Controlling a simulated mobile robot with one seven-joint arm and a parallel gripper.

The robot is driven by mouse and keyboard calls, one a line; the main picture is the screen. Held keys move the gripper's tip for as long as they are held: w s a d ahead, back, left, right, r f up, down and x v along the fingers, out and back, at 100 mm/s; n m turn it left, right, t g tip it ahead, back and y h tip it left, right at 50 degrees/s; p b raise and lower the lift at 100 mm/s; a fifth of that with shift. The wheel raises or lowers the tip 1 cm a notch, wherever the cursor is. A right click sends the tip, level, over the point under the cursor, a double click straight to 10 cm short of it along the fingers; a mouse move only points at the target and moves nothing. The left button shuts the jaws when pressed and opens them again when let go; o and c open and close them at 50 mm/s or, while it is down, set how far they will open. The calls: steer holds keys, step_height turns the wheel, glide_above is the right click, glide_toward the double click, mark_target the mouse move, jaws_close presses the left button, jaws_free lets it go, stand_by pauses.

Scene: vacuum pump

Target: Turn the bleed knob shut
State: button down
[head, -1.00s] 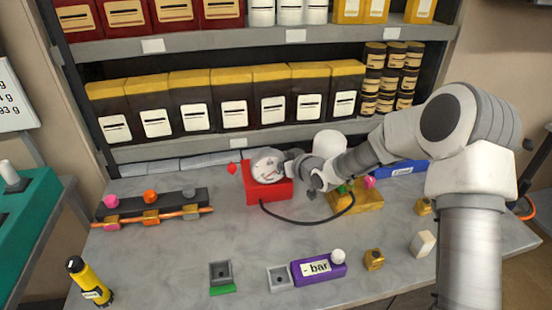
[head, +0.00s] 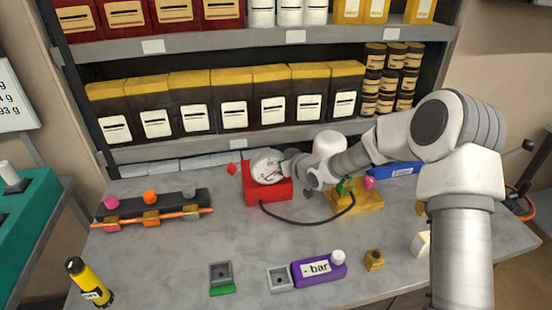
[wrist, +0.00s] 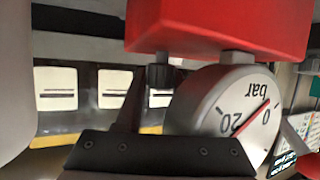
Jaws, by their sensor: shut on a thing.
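The pump is a red box (head: 268,190) with a round white gauge (head: 266,166) on top. In the wrist view the red box (wrist: 220,28) appears upside down, with the gauge (wrist: 225,110) marked "bar" below it. A small dark ridged knob (wrist: 166,76), which looks like the bleed knob, sits on the box beside the gauge. My gripper (head: 288,165) is at the gauge's right side. In the wrist view a dark finger stands right beside the knob and the gripper is shut on it. The other finger is hidden, probably by the gauge.
A small red piece (head: 232,170) shows at the box's left. A black hose (head: 300,221) runs to a yellow block (head: 362,201) with coloured knobs. A pipe rack (head: 150,217) stands left. A shelf of boxes rises behind. The bench front holds a purple block (head: 318,268).

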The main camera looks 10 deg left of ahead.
steer(key=shift+f+b, duration=0.15)
steer(key=shift+b, duration=0.3)
steer(key=shift+a+f+m+t+h+b, duration=0.1)
steer(key=shift+m+t+h+b, duration=0.25)
steer(key=shift+b, duration=0.75)
steer(key=shift+r+m+t+h+b, duration=0.25)
steer(key=shift+m+b, duration=0.1)
steer(key=shift+b, duration=0.35)
steer(key=c, duration=0.5)
jaws_free()
steer(key=p+v, duration=0.1)
steer(key=v, duration=1.6)
steer(key=shift+s+r+p, duration=0.15)
steer(key=shift+r+p, duration=0.05)
steer(key=shift+p, duration=0.2)
